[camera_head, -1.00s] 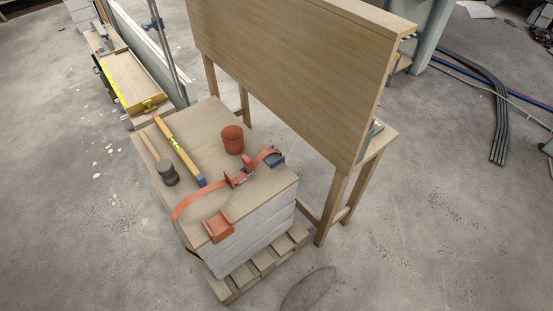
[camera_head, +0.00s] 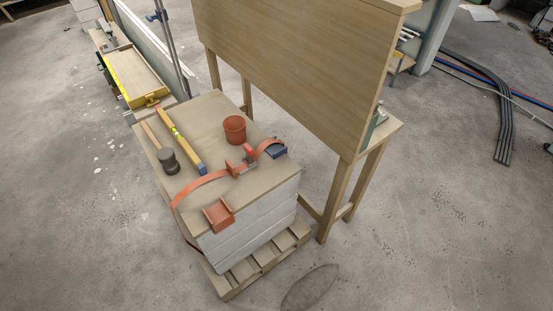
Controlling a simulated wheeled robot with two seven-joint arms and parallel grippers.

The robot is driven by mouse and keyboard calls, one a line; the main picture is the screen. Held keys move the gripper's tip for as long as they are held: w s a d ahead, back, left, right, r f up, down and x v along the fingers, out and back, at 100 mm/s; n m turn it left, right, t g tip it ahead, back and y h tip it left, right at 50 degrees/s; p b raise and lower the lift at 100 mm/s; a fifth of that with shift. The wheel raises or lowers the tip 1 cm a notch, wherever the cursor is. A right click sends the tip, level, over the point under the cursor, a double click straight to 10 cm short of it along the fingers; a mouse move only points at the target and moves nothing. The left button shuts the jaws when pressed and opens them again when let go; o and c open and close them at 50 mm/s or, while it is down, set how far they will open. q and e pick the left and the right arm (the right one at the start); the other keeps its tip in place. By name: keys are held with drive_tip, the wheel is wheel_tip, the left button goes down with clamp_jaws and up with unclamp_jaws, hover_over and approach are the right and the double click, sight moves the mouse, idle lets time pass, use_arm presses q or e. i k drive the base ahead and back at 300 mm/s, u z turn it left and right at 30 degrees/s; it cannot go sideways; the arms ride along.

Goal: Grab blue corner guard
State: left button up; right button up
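The blue corner guard (camera_head: 277,151) sits at the right edge of the wooden board (camera_head: 202,118) that tops a stack of white blocks. The end of an orange strap (camera_head: 203,185) runs over or against the guard; I cannot tell whether it is fastened there. A red-orange corner guard (camera_head: 219,215) sits at the board's front corner, near the strap's other side. Neither of my grippers is in view.
The board also holds a terracotta-coloured pot (camera_head: 235,129), a red ratchet buckle (camera_head: 243,161), a yellow level (camera_head: 181,141) and a dark-headed mallet (camera_head: 168,160). A tall wooden panel (camera_head: 310,65) on legs stands close behind. A pallet (camera_head: 262,262) lies underneath. Floor in front is open.

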sight(275, 150)
drive_tip(key=k, duration=0.35)
drive_tip(key=z, duration=1.3)
drive_tip(key=i, duration=1.1)
drive_tip(key=u, duration=1.05)
